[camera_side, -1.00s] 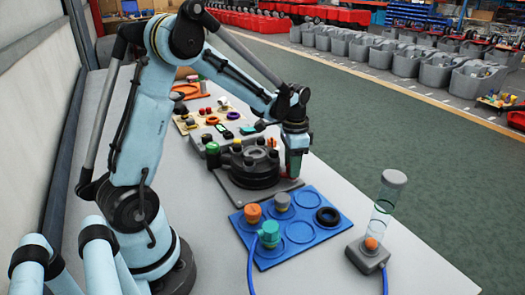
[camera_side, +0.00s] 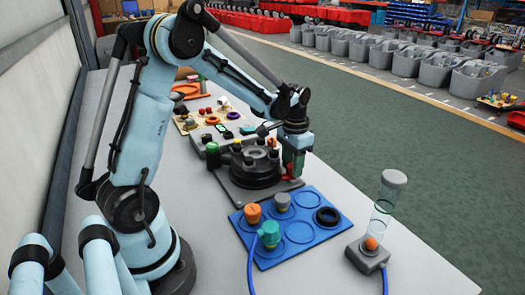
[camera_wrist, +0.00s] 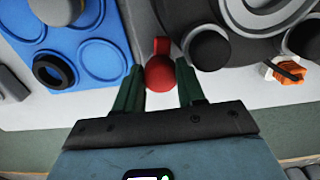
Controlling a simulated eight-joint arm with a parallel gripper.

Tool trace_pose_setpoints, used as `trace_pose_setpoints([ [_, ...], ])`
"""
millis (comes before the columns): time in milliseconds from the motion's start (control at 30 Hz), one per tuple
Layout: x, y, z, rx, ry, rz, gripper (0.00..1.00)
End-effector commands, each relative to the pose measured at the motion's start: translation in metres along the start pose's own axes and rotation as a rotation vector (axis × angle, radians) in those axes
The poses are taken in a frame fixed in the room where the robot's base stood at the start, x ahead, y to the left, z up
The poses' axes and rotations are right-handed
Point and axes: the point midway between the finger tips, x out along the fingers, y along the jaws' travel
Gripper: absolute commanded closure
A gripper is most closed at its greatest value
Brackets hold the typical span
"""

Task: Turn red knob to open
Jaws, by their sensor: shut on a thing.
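The red knob (camera_wrist: 160,73) sits between my gripper's two green fingers in the wrist view, with a red lever part sticking up from it. My gripper (camera_wrist: 160,88) is shut on the red knob. In the side view, my gripper (camera_side: 292,172) points down at the right edge of the dark round tank fixture (camera_side: 250,178), and the red knob (camera_side: 290,174) shows only in part beside the fingers.
A blue tray (camera_side: 318,232) with round recesses holds orange, grey and black parts in front of the fixture. A clear cylinder on a grey base (camera_side: 366,258) stands at the front right. A panel with coloured buttons (camera_side: 210,120) lies behind.

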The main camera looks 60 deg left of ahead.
Motion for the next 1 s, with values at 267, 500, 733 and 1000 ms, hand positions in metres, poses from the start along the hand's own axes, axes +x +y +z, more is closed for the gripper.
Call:
trace_pose_setpoints([
  [267,-0.0001,-0.0003,0.0003,0.001,-0.001,-0.001,0.35],
  [500,0.0,-0.0014,0.0007,0.001,-0.002,-0.003,0.35],
  [733,0.0,-0.0023,0.0008,0.093,-0.002,-0.004,0.35],
  [1000,0.0,-0.0023,0.0001,0.368,-0.001,-0.001,0.35],
])
